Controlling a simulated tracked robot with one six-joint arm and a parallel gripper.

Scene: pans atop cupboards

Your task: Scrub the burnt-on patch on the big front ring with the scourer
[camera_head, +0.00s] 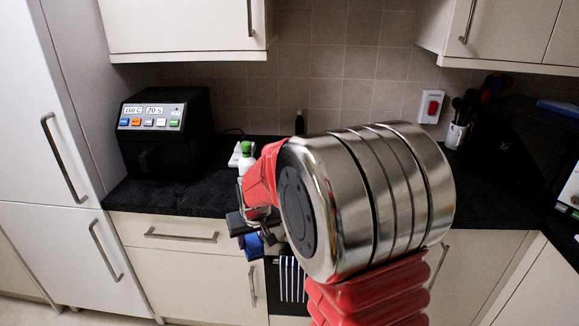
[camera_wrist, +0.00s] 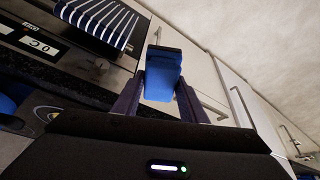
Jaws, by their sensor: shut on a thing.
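My gripper (camera_wrist: 160,88) is shut on a blue block with a dark face, the scourer (camera_wrist: 162,82), held between its two fingers in the wrist view. In the head view the scourer (camera_head: 254,247) shows blue below my gripper (camera_head: 246,226), in front of the cupboard fronts. The hob and its big front ring are hidden behind my arm in the head view. At the left edge of the wrist view a round dark shape shows in part; I cannot tell whether it is a ring. The burnt-on patch cannot be made out.
A black air fryer (camera_head: 165,135) stands on the worktop (camera_head: 150,196) at left, with a green-topped bottle (camera_head: 246,158) nearer the middle. A striped towel (camera_head: 291,279) hangs on the oven front. A utensil pot (camera_head: 457,135) stands at right.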

